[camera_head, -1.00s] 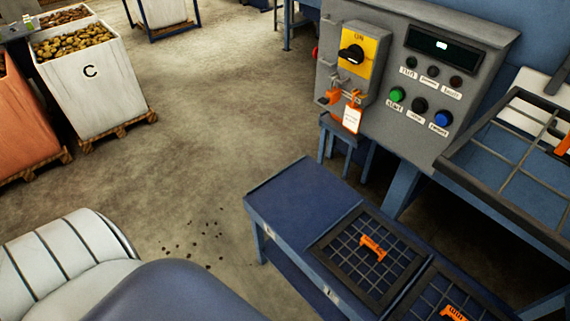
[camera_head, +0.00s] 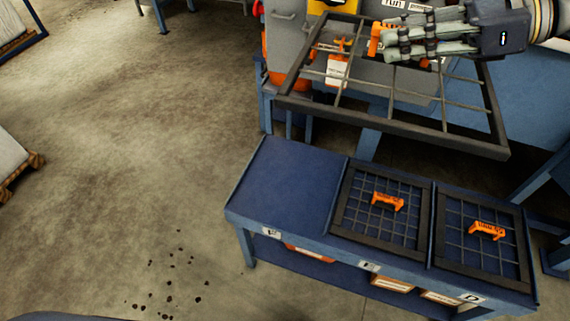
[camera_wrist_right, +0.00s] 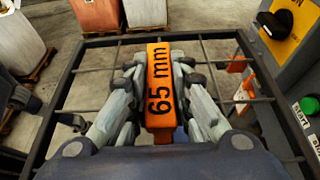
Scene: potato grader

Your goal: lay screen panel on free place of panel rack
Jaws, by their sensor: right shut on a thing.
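My right gripper (camera_head: 405,40) comes in from the right and is shut on the orange handle of a wide-mesh screen panel (camera_head: 412,127), held in the air above and behind the rack. In the right wrist view the handle (camera_wrist_right: 158,85) between the fingers reads "65 mm", and the panel's dark frame (camera_wrist_right: 60,110) spreads around it. The panel rack (camera_head: 232,208) is a low blue table. Its left place (camera_head: 285,188) is bare. Two finer-mesh panels with orange handles lie on the middle (camera_head: 377,221) and right (camera_head: 480,255) places. My left gripper is not in view.
The grey control box (camera_head: 285,45) stands behind the held panel, with an orange tag hanging there. Boxes (camera_head: 310,252) sit on the rack's lower shelf. Floor to the left is open, with dark crumbs (camera_head: 170,297).

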